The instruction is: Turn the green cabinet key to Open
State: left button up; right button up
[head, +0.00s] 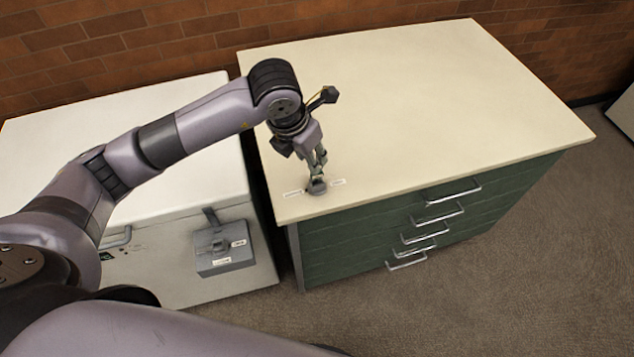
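The green cabinet (350,248) has a cream top (420,95) and several drawers with metal handles on its front. A small round grey key switch (317,187) sits on the top near its front left corner. A small white label lies on each side of it, too small to read. My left gripper (318,177) points down right at the key, with its fingertips at or on it. The fingers hide most of the key, so I cannot tell its turn or whether they grip it. My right gripper is not in view.
A white chest (180,200) stands left of the cabinet, with a grey latch box (222,248) on its front. A brick wall (130,40) runs behind both. The rest of the cream top is clear. Carpet (480,270) lies open in front.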

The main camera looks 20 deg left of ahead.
aim_at(317, 185)
pick_arm(q)
jog(key=f+m+b, duration=0.2)
jog(key=w+f+m+h+b, duration=0.1)
jog(key=f+m+b, duration=0.1)
jog(key=f, duration=0.1)
jog(key=w+f+m+g+b, duration=0.1)
jog(key=f+m+b, duration=0.1)
jog(key=m, duration=0.1)
jog(key=shift+w+d+f+h, duration=0.15)
jog(key=shift+d+f+h, duration=0.1)
jog(key=shift+f+h, duration=0.05)
dwell(0.3)
grip_shut()
dwell(0.4)
